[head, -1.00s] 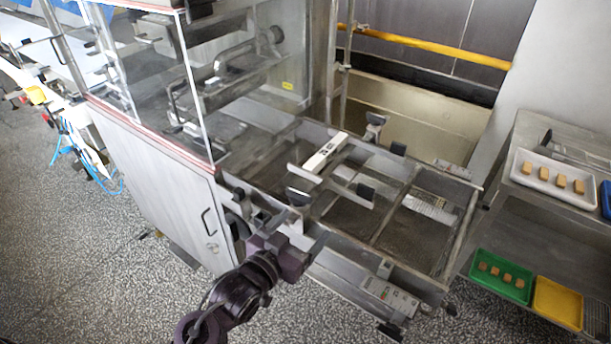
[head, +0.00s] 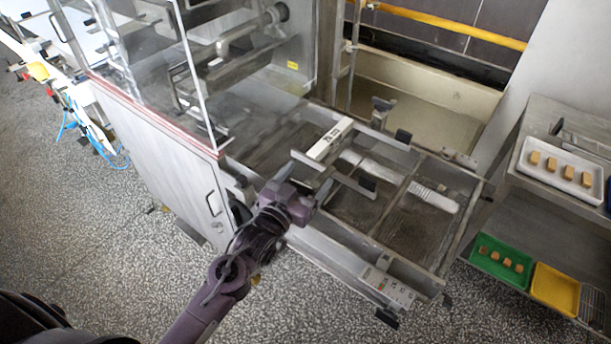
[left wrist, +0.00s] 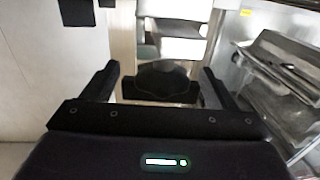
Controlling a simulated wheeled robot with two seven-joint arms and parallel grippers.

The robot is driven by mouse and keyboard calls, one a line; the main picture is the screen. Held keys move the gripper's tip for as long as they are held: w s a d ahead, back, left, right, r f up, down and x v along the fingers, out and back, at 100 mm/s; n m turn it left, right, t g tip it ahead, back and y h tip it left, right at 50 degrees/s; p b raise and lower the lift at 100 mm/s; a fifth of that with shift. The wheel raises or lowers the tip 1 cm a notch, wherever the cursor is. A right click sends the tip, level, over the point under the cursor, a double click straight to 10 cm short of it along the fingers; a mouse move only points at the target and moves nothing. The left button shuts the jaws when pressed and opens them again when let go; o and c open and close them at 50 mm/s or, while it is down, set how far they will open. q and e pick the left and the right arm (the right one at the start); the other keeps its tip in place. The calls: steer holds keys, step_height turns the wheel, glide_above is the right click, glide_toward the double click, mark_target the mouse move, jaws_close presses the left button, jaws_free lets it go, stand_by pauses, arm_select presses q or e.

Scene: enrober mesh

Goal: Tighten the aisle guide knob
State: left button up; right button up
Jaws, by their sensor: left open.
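A black knob (left wrist: 160,80) shows in the left wrist view, between the two fingers of my left gripper (left wrist: 160,86) and a little beyond them. I cannot tell whether the fingers touch it. In the head view my left gripper (head: 304,180) is open at the near end of the pale guide bar assembly (head: 330,140) over the mesh bed, and it hides the knob there. My right gripper is out of view.
The clear-walled machine housing (head: 140,90) stands left of the gripper. The bed's near rail (head: 350,245) runs below it. At right, a shelf holds a white tray (head: 528,167), a green tray (head: 480,262) and a yellow tray (head: 555,288). Speckled floor is open in front.

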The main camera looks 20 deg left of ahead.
arm_select(q)
steer(key=c, duration=1)
steer(key=shift+d+m+g+h, duration=0.1)
steer(key=shift+m+g+h, duration=0.3)
steer(key=shift+m+h, duration=0.6)
arm_select(e)
steer(key=shift+w+d, duration=0.1)
arm_select(q)
steer(key=o, duration=1)
steer(key=shift+s, duration=0.1)
